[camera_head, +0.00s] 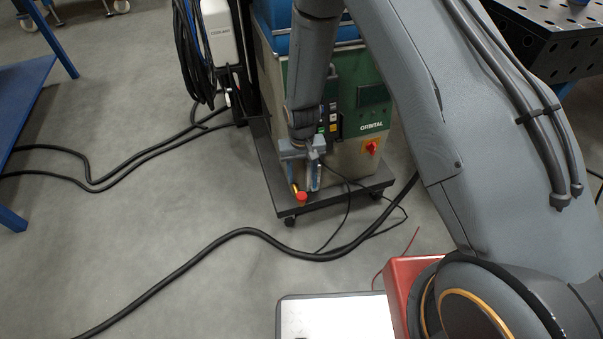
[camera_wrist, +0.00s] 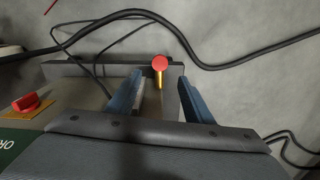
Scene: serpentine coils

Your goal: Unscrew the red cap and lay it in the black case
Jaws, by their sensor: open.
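The red cap (camera_head: 302,197) sits at the end of a short yellow stem at the lower front of the green and beige ORBITAL machine. In the wrist view, the red cap (camera_wrist: 160,63) shows in the gap between the fingers, near the level of their tips, with the stem (camera_wrist: 160,81) below it. My gripper (camera_head: 306,184) is open, its two blue fingers on either side of the stem, with no clear contact. At the bottom, a flat case with a dark rim (camera_head: 279,322) and a pale inside is partly cut off; it may be the black case.
The machine (camera_head: 345,155) stands on a dark wheeled base (camera_head: 335,200). A red switch (camera_head: 371,145) is on its front. A thick black cable (camera_head: 235,233) crosses the floor before it. A red box (camera_head: 398,275) stands beside the case. Open floor lies at left.

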